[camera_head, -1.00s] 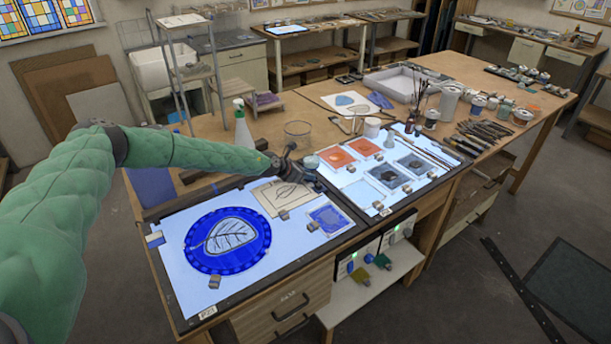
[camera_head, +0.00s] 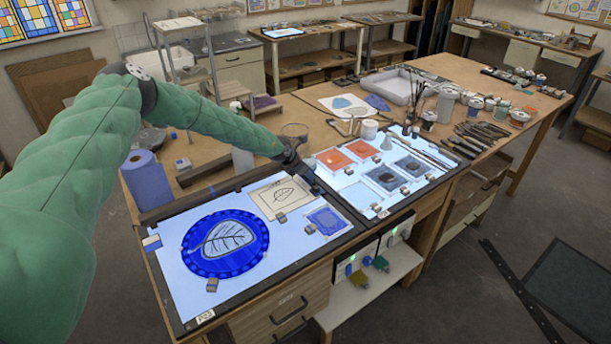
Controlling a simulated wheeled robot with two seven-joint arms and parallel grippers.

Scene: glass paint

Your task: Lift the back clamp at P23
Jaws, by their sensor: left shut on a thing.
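The light panel labelled P23 (camera_head: 168,279) lies at the left of the bench, carrying a round blue glass piece with a leaf drawing (camera_head: 225,241), a leaf sketch (camera_head: 286,196) and a small blue square (camera_head: 326,221). Small grey clamps show at the left edge (camera_head: 151,243), below the round piece (camera_head: 212,285), below the sketch (camera_head: 281,217) and beside the square (camera_head: 310,229). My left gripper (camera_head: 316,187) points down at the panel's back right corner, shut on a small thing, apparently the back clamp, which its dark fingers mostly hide. My right gripper is out of view.
A second lit panel (camera_head: 356,198) with orange and grey squares adjoins on the right. A blue paper roll (camera_head: 147,182) stands behind P23.

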